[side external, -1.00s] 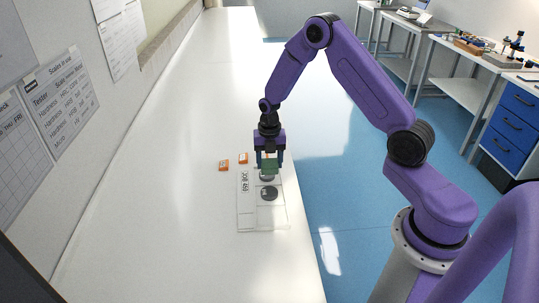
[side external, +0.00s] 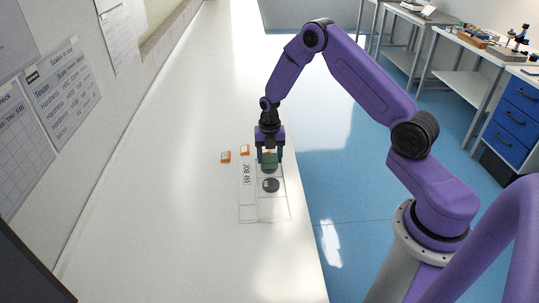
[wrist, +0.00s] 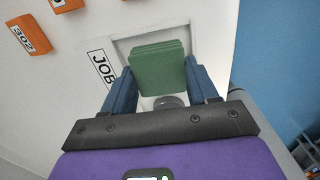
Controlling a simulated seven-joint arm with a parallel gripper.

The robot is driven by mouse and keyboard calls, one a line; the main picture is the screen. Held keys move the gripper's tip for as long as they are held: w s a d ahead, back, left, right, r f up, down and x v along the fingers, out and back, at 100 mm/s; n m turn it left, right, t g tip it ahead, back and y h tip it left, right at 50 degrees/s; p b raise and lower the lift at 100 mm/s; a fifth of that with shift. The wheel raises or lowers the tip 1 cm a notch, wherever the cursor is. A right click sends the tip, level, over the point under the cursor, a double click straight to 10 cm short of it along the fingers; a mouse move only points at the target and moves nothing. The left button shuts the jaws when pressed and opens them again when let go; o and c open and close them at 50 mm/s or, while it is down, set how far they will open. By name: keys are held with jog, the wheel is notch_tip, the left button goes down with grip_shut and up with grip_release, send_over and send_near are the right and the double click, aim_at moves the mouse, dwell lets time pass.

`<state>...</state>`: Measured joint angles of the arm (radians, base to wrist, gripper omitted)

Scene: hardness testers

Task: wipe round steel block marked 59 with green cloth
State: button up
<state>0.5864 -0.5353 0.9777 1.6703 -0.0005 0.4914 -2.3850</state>
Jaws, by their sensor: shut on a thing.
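My gripper (side external: 269,157) is shut on the folded green cloth (side external: 270,161), above the far part of a clear tray (side external: 275,214). In the wrist view the green cloth (wrist: 158,68) stands between the two blue fingers. A dark round block (side external: 270,185) lies uncovered in the tray, nearer the camera. Another round grey block (side external: 268,171) shows just below the cloth, mostly hidden by it; part of a round block (wrist: 168,101) also shows behind the fingers in the wrist view. I cannot tell whether the cloth touches it. No mark 59 is readable on either block.
A white card with "JOB" lettering (side external: 247,174) lies along the tray's left side.

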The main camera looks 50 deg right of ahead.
jog(key=shift+s+a, duration=0.8)
jog(key=shift+s, duration=0.2)
jog(key=shift+w+d, duration=1.35)
jog(key=shift+w, duration=0.25)
jog(key=shift+s+a, duration=1.4)
jog(key=shift+s, duration=0.3)
jog(key=shift+w+d, duration=0.75)
jog(key=shift+w, duration=0.15)
jog(key=shift+w+d, duration=0.7)
jog(key=shift+w, duration=0.2)
jog(key=shift+s+r, duration=0.1)
jog(key=shift+r, duration=3.9)
jog(key=shift+a, duration=0.15)
